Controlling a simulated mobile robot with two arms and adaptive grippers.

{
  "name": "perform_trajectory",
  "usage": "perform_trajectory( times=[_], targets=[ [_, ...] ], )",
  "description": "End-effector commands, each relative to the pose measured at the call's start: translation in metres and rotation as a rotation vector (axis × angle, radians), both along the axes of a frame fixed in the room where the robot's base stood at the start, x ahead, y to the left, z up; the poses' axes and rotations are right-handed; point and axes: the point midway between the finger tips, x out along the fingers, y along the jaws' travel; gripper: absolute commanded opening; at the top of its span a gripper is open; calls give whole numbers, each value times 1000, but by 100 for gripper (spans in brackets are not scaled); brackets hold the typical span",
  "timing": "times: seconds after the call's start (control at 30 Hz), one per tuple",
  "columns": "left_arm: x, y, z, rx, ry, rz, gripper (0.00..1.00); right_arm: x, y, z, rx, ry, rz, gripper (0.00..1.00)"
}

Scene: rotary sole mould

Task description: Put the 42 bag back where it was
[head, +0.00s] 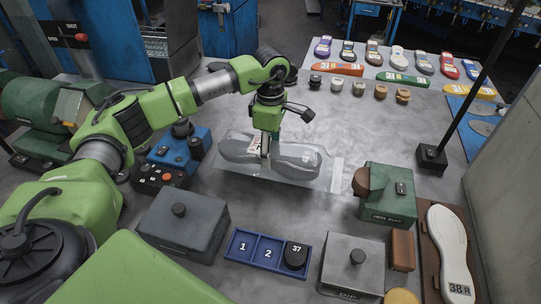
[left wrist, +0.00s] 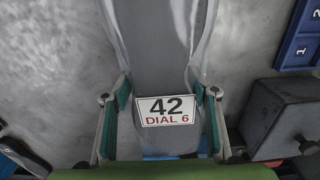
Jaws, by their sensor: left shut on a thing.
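The 42 bag (head: 300,165) is a clear plastic bag with a grey sole shape inside, in the middle of the table in the head view. My left gripper (head: 266,150) comes down on it from above and is shut on its left part. In the left wrist view my left gripper (left wrist: 162,98) has its two fingers on either side of the bag (left wrist: 160,45), by the white label (left wrist: 166,110) reading "42 DIAL 6". I cannot tell whether the bag touches the table. My right gripper is not in view.
A blue tray (head: 233,251) marked 1 and 2 holds a black 37 piece (head: 296,256). Grey lidded blocks (head: 182,226) (head: 352,264) flank it. A green machine (head: 388,193) stands right, a black post (head: 432,157) behind it. Several shoes and soles line the back.

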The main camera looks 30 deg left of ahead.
Motion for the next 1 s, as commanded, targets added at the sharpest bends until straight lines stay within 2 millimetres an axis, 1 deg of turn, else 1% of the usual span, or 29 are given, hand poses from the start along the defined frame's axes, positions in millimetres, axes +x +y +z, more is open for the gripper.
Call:
perform_trajectory(
  times=[0.1,0.2,0.3,0.67,0.7,0.77,1.0],
  targets=[
    [6,3,-9,1,1,2,13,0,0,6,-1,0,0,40],
    [4,3,-23,0,3,0,13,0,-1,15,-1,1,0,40],
    [5,3,-33,1,0,0,13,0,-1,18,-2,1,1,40],
    [6,2,-40,-1,-2,0,13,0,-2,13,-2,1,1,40],
    [5,3,-41,1,-1,0,56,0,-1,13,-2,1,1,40],
    [5,3,-40,0,0,0,71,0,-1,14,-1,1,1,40],
    [5,3,-40,1,0,0,71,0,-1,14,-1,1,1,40]
  ],
)
